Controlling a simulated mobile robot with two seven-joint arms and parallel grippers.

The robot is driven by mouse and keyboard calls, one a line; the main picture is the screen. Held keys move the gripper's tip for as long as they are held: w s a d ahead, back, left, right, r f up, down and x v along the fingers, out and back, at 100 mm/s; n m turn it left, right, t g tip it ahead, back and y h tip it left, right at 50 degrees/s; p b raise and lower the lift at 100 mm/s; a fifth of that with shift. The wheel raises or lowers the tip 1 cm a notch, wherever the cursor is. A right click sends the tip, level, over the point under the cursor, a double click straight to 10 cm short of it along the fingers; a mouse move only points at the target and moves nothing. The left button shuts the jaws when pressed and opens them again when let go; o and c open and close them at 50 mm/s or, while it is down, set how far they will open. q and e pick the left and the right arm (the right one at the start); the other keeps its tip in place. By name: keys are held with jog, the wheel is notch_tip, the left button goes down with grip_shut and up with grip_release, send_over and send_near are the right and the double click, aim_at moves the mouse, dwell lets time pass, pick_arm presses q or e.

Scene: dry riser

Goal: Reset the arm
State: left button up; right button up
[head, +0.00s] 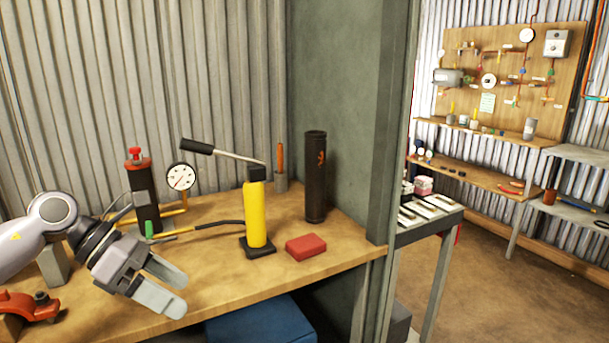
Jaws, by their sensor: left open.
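My left arm comes in from the left above the wooden bench. My left gripper (172,286) is open and empty, its two grey fingers pointing right and down over the front of the bench. It is apart from the yellow hand pump (256,216), which stands upright further right with its black-gripped lever (226,151) pointing up and left. My right gripper does not show.
On the bench (330,252) are a red block (305,247), a black cylinder (316,178), a pressure gauge (181,177), a black bottle-like unit with a red top (142,195) and an orange-red clamp (28,307). A green post (390,130) bounds the bench's right end.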

pick_arm(q)
jog(key=s+d+f+n+t+h+p, duration=0.1)
jog(key=s+d+n+t+h, duration=0.25)
jog(key=d+n+h, duration=0.85)
jog(key=s+a+f+n+t+y+p, duration=0.1)
jog(key=s+a+f+n+t+y, duration=0.15)
jog(key=f+n+t+y, duration=0.75)
jog(key=s+a+f+n+t+y+p, duration=0.15)
jog(key=a+f+n+y, duration=0.3)
jog(key=n, duration=1.05)
jog(key=s+a+f+n+g+y, duration=0.1)
jog(key=s+f+n+g+y, duration=0.1)
jog(key=s+f+n, duration=0.2)
jog(key=s+a+f+n+g+y, duration=0.2)
jog(key=s+f+n+g+y, duration=0.1)
jog(key=s+f, duration=0.5)
jog(key=shift+s+a+f+n+g, duration=0.15)
jog(key=shift+a+f+n+g, duration=0.15)
jog(key=shift+f+n, duration=0.4)
